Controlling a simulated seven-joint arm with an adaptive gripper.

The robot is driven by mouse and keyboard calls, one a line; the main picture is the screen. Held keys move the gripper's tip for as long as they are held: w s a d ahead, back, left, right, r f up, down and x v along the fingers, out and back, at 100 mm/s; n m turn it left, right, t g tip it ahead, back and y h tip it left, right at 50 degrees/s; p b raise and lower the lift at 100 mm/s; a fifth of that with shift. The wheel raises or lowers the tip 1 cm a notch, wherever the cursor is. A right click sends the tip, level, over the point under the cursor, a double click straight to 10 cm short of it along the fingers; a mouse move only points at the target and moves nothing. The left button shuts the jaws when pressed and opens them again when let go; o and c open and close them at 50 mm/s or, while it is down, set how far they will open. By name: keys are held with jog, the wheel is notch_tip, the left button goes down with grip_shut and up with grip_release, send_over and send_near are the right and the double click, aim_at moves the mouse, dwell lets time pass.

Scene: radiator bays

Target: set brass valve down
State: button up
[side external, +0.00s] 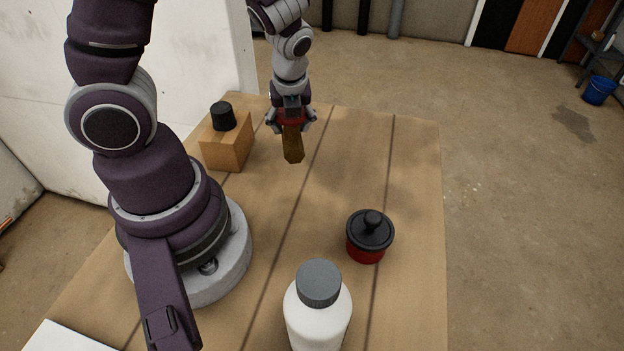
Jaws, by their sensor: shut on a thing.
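The brass valve (293,147) hangs from my gripper (291,120) over the far part of the wooden table (345,130). Its brass-coloured body points down, and a red part shows between the fingers. My gripper is shut on it near its top. I cannot tell whether the valve's lower end touches the table or is above it.
A wooden block (227,151) with a black cylinder (223,117) on top stands left of the valve. A red pot with a black lid (370,236) and a white bottle (318,312) stand nearer the camera. The table's right side beyond the pot is clear.

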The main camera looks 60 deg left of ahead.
jog(key=w+a, duration=0.1)
jog(key=w, duration=0.2)
jog(key=w+a, duration=0.2)
jog(key=w, duration=0.2)
jog(key=w+a+f, duration=0.1)
jog(key=w, duration=0.3)
jog(key=shift+a, duration=0.25)
jog(key=shift+w+f, duration=0.2)
jog(key=shift+f, duration=1.6)
jog(key=shift+f, duration=0.1)
jog(key=o, duration=1.4)
jog(key=shift+c, duration=0.2)
